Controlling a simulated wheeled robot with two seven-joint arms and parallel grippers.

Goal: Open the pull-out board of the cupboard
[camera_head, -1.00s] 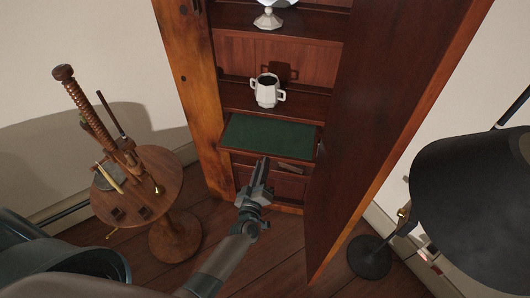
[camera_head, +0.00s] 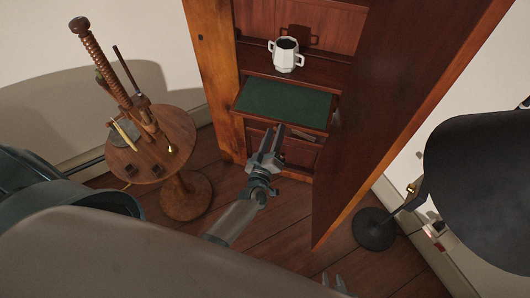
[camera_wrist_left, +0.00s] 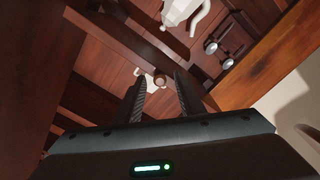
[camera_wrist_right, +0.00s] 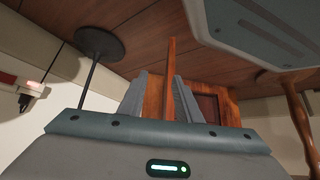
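The cupboard (camera_head: 226,70) stands open. Its pull-out board (camera_head: 282,101), with a green top and wooden edge, juts out below the shelf with the white two-handled cup (camera_head: 286,55). My left gripper (camera_head: 271,131) is just in front of and below the board's front edge, empty; contact cannot be told. Its fingers are apart in the left wrist view (camera_wrist_left: 160,85), where I cannot clearly pick out the board. My right gripper barely shows at the bottom of the head view (camera_head: 340,284). In the right wrist view (camera_wrist_right: 158,85) it is open, with the door's edge (camera_wrist_right: 171,80) beyond its fingers.
The open cupboard door (camera_head: 385,110) stands to the right of the board. A round side table (camera_head: 178,125) with a wooden screw stand is at left. A black floor lamp (camera_head: 480,180) is at right. Wooden floor (camera_head: 285,220) lies clear before the cupboard.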

